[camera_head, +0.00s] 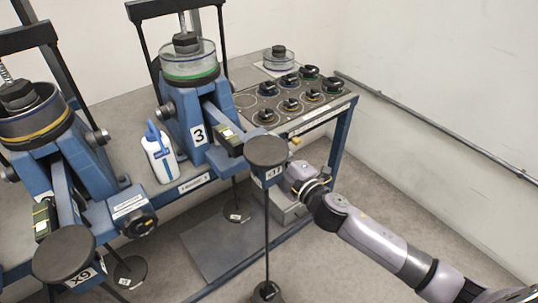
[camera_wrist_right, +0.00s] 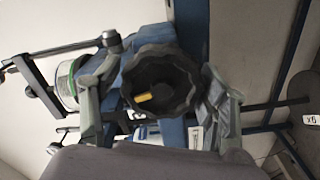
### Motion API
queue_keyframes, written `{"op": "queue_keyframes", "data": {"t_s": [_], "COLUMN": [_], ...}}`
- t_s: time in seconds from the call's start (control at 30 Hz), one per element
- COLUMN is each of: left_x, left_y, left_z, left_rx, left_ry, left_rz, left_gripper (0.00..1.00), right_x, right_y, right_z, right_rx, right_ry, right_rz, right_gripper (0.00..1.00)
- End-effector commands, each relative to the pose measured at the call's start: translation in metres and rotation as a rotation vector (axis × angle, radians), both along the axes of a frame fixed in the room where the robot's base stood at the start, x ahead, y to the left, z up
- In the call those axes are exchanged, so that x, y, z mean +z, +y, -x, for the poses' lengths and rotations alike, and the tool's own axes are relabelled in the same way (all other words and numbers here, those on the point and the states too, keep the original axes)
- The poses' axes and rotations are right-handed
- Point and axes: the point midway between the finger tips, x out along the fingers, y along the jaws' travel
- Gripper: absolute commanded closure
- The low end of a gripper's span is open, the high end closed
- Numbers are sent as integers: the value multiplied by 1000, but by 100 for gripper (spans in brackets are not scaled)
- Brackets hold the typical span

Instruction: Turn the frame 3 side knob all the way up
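Lever frame 3 is the blue stand with the white "3" label (camera_head: 198,134) in the head view. Its side knob (camera_wrist_right: 162,84) shows in the right wrist view as a black, lobed disc with a yellow mark. In the head view this knob is hidden behind the frame's lever end and my gripper. My right gripper (camera_head: 300,178) is at the right side of frame 3. In the wrist view its two fingers (camera_wrist_right: 155,100) stand apart, one on each side of the knob. I cannot tell whether they touch it. My left gripper is not in view.
A round dark lever pad (camera_head: 266,151) with a hanging rod and weight is close left of my gripper. A white bottle (camera_head: 160,155) stands between the frames. A panel of black weights (camera_head: 290,104) lies behind. Another frame's side knob (camera_head: 140,222) is at left. Floor at right is clear.

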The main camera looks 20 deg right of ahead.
Motion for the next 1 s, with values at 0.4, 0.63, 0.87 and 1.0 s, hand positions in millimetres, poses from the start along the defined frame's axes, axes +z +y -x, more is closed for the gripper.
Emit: {"op": "queue_keyframes", "data": {"t_s": [0.4, 0.63, 0.87, 1.0], "left_x": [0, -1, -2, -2], "left_y": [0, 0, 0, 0], "left_z": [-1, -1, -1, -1], "left_rx": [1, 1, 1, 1], "left_ry": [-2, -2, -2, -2], "left_rz": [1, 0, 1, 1], "left_gripper": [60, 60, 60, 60], "right_x": [-4, -5, -4, -3], "right_y": [-1, -10, -19, -20], "right_z": [5, 30, 53, 58], "right_rx": [2, 2, 1, 1], "right_ry": [5, 6, 6, 3], "right_rz": [7, 6, 7, 9], "right_gripper": [25, 25, 25, 25]}}
